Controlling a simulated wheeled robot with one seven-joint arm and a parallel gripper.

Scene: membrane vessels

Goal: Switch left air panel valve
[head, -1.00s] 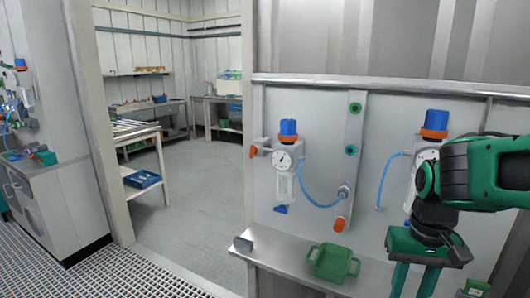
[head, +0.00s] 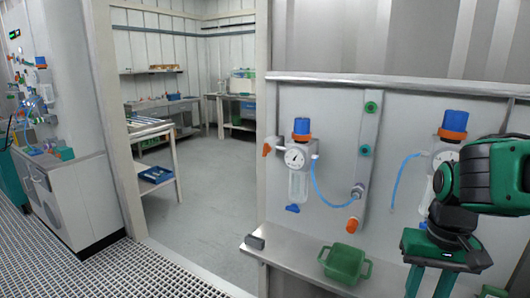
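The air panel (head: 335,135) stands at the right, a grey metal sheet above a shelf. Its left unit has a blue-capped regulator with an orange ring (head: 302,130), a round gauge (head: 294,157) and a clear bowl. An orange valve handle (head: 266,150) sits at the left end of this unit. A second orange handle (head: 352,225) sits low on the middle strip, below the blue hose. My gripper (head: 428,283) is at the lower right, fingers pointing down, apart from the panel valves. Two green fingers show with a gap between them; their tips are cut off by the frame edge.
A green container (head: 344,262) and a small dark block (head: 254,242) sit on the metal shelf (head: 290,255) below the panel. A similar right unit (head: 449,140) is partly hidden by my arm. Open floor (head: 205,185) and a doorway lie left of the panel, with grating in front.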

